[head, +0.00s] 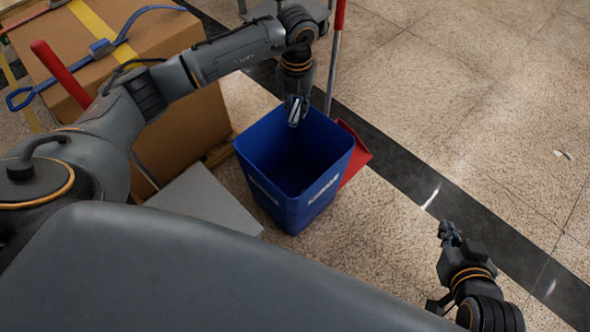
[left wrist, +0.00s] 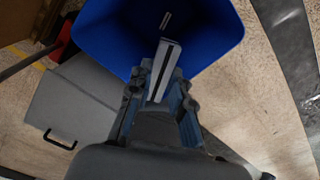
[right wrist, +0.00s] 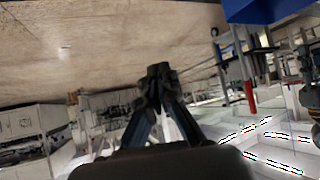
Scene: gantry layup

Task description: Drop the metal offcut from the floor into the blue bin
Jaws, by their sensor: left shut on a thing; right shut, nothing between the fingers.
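The blue bin (head: 300,212) stands open on the floor in the middle of the head view; its blue inside also shows in the left wrist view (left wrist: 105,30). My left gripper (head: 294,106) is shut on the metal offcut (left wrist: 165,68), a narrow silvery bar. In the head view the offcut overlaps the bin's far rim, and in the left wrist view it lies against the bin's inside. A small pale mark shows inside the bin; I cannot tell what it is. My right gripper (head: 448,233) is shut and empty, away from the bin at the lower right.
A strapped cardboard box (head: 190,125) stands left of the bin. A grey lidded case or panel (left wrist: 75,115) with a black handle lies beside the bin. A red dustpan (head: 357,157) is behind the bin's right side. The speckled floor (head: 450,80) to the right is mostly clear.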

